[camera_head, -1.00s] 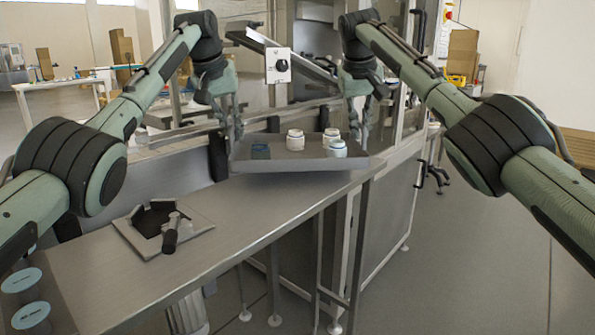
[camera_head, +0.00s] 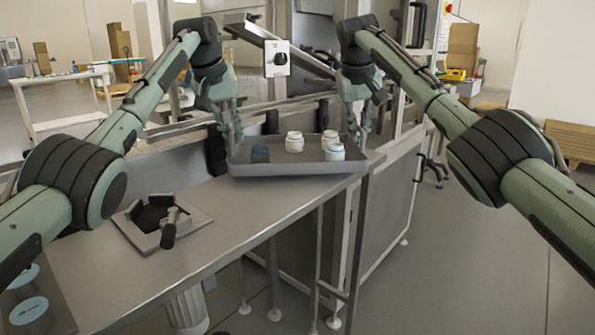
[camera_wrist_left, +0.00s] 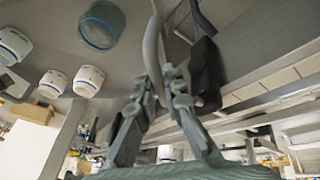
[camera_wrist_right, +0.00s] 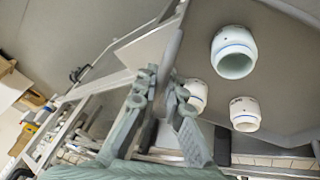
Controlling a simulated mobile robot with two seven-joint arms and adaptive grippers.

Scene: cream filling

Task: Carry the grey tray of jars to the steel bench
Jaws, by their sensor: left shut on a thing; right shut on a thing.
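The grey tray (camera_head: 285,171) is held between my two grippers, over the far end of the steel bench (camera_head: 245,215). I cannot tell whether it touches the bench top. My right gripper (camera_head: 358,135) is shut on the right rim, which also shows in the right wrist view (camera_wrist_right: 172,45).
A square fixture with a dark opening and a handle (camera_head: 162,219) sits on the nearer bench top. Behind the tray stands machinery with a control knob box (camera_head: 277,58). Round lids (camera_head: 30,310) lie at the lower left. The floor at the right (camera_head: 460,260) is clear.

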